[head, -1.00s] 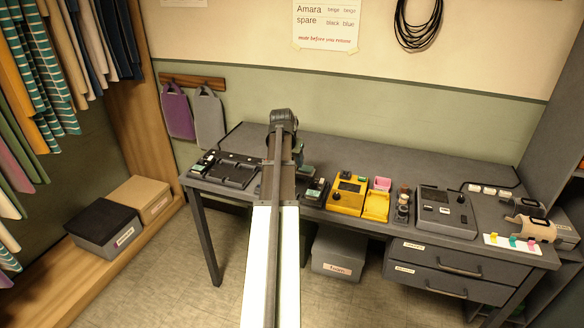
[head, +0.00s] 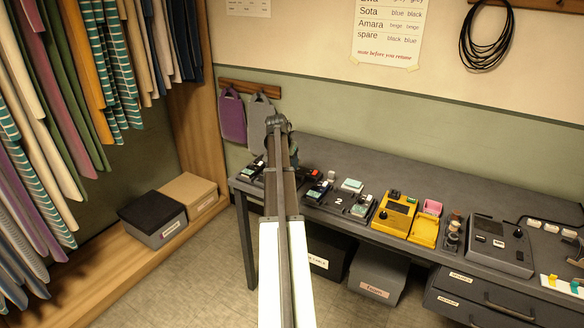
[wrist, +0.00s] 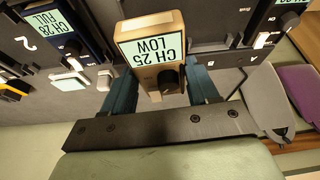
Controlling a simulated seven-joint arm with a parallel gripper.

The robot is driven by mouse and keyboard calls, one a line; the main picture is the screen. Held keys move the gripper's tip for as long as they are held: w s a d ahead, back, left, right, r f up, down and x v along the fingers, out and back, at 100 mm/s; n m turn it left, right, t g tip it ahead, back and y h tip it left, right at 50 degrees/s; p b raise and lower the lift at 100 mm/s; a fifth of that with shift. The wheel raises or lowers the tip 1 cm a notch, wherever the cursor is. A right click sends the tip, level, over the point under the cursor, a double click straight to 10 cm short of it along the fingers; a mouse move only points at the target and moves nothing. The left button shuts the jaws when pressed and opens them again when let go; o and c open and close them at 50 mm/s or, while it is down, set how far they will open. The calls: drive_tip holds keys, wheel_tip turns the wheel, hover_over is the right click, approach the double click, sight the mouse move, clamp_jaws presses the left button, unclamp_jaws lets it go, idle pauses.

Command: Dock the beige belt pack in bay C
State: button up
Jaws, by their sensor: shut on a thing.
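The beige belt pack (wrist: 158,48) is between the two teal fingers of my gripper (wrist: 161,88) in the wrist view. My gripper is shut on it. Its display reads CH 25 LOW, upside down in that view, and a dark knob sits beside the display. The dark docking tray (wrist: 222,30) lies beyond the pack, with a letter that looks like A on its right part. I cannot make out a C. In the head view my arm hides the pack and most of my gripper, over the left end of the desk.
A yellow device (head: 394,215) and a grey console (head: 497,245) stand further right on the desk (head: 400,177). The desk's back strip is clear.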

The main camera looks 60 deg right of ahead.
drive_tip(key=shift+s+f+m, duration=0.1)
drive_tip(key=shift+m, duration=0.3)
drive_tip(key=shift+f, duration=2.45)
drive_tip(key=shift+f, duration=1.05)
drive_tip(key=o, duration=1.2)
drive_tip(key=shift+o, duration=0.2)
drive_tip(key=shift+a, duration=0.1)
drive_tip(key=v, duration=1.3)
drive_tip(key=shift+w+r, duration=0.2)
drive_tip(key=shift+r, duration=0.15)
